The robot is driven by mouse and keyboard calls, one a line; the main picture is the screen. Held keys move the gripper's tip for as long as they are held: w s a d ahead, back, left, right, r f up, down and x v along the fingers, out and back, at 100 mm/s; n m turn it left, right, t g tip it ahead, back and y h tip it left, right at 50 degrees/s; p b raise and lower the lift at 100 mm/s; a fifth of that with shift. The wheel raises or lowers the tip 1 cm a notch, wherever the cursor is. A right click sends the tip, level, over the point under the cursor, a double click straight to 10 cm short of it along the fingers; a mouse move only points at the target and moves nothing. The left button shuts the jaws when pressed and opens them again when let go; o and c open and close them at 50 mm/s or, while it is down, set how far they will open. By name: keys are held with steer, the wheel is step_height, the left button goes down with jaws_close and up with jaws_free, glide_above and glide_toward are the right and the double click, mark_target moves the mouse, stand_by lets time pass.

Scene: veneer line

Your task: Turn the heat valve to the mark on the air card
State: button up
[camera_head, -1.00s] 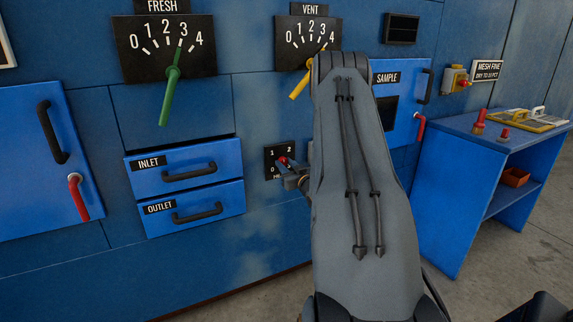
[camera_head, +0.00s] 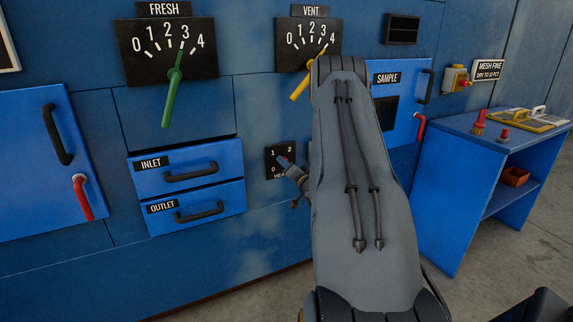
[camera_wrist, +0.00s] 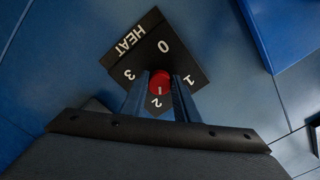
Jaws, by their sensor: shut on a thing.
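The heat valve is a red round knob (camera_wrist: 158,80) on a black plate (camera_wrist: 150,37) marked HEAT, with the numbers 0 to 3. In the wrist view my gripper (camera_wrist: 160,84) has one finger on each side of the knob and is shut on it. A small pale mark shows on the knob on the side toward the 2. In the head view the gripper (camera_head: 285,164) reaches the heat plate (camera_head: 272,153) and covers most of the knob. I cannot identify an air card; a pale panel (camera_head: 6,50) is cut off at the left edge.
The FRESH dial (camera_head: 140,65) has a green lever and the VENT dial (camera_head: 290,52) a yellow one. INLET (camera_head: 215,157) and OUTLET (camera_head: 225,196) drawers sit left of the heat plate. A blue bench (camera_head: 460,136) stands at the right, beneath a MESH FINE sign (camera_head: 488,71).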

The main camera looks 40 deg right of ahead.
steer(key=shift+m, duration=0.7)
steer(key=o, duration=1.1)
steer(key=shift+c, duration=0.2)
steer(key=v, duration=0.8)
steer(key=shift+w, duration=0.1)
